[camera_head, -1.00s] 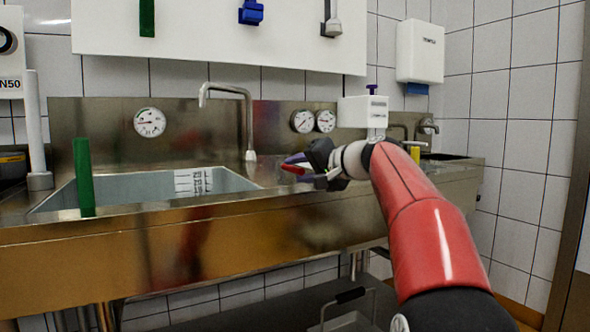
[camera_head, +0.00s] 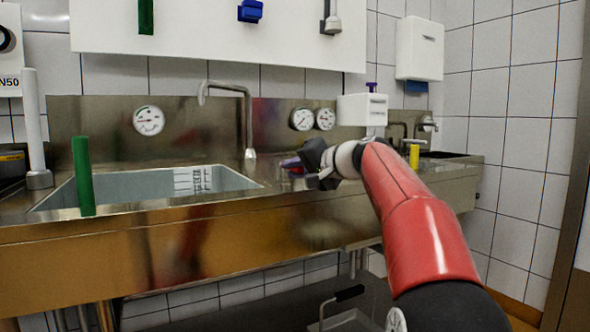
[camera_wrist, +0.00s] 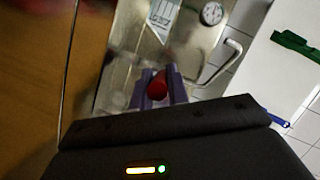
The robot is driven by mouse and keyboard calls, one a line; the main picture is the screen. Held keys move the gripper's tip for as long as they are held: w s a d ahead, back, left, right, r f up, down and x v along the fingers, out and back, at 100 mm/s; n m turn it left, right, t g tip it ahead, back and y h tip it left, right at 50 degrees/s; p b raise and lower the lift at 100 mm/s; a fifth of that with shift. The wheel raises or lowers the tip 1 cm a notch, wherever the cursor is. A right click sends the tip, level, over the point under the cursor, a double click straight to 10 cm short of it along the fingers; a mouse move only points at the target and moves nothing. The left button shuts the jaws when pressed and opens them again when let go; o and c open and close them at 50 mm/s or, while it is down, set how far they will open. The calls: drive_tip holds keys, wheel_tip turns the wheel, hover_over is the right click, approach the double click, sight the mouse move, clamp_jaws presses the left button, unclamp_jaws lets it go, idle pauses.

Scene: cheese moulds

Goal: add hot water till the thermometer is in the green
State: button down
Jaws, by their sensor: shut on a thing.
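My gripper (camera_head: 290,163), with purple fingers, is at the sink's right side, over the steel counter. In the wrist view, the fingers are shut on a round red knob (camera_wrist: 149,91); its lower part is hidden. A round dial (camera_head: 149,120) with a white face hangs on the steel backsplash above the sink (camera_head: 120,188); one dial also shows in the wrist view (camera_wrist: 212,13). Two smaller dials (camera_head: 302,119) (camera_head: 325,119) sit further right. Needles and coloured zones are too small to read. The curved tap (camera_head: 247,115) stands behind the sink; no stream shows.
A graduated scale (camera_head: 192,180) is on the sink's inner wall. A green upright bar (camera_head: 83,177) stands at the front left rim. A white box (camera_head: 362,110) and a yellow item (camera_head: 414,156) are beyond my wrist. A black-handled container (camera_head: 348,294) is below.

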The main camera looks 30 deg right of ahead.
drive_tip(key=shift+a, duration=0.15)
drive_tip(key=shift+a+m+t+h+b, duration=0.3)
drive_tip(key=shift+a+m+h+b, duration=0.25)
drive_tip(key=shift+m+h, duration=0.35)
drive_tip(key=shift+w+a+r+m+h+p, duration=0.15)
drive_tip(key=shift+a+m+h+p, duration=0.45)
drive_tip(key=shift+h, duration=0.6)
drive_tip(key=m+h+p, duration=0.1)
drive_tip(key=a+h+p, duration=0.1)
drive_tip(key=p, duration=0.1)
drive_tip(key=shift+w+r+m, duration=0.1)
drive_tip(key=shift+r+m, duration=0.05)
drive_tip(key=shift+m, duration=0.25)
drive_tip(key=p, duration=0.1)
drive_tip(key=m+h+p, duration=0.1)
drive_tip(key=shift+w+a+h+p, duration=0.15)
drive_tip(key=shift+a+h+p, duration=0.1)
drive_tip(key=shift+h+p, duration=0.05)
drive_tip(key=shift+w+a+f+h+p, duration=0.1)
drive_tip(key=shift+f+h+p, duration=0.15)
drive_tip(key=shift+p, duration=0.2)
drive_tip(key=shift+m, duration=0.3)
drive_tip(key=c, duration=1.4)
unclamp_jaws()
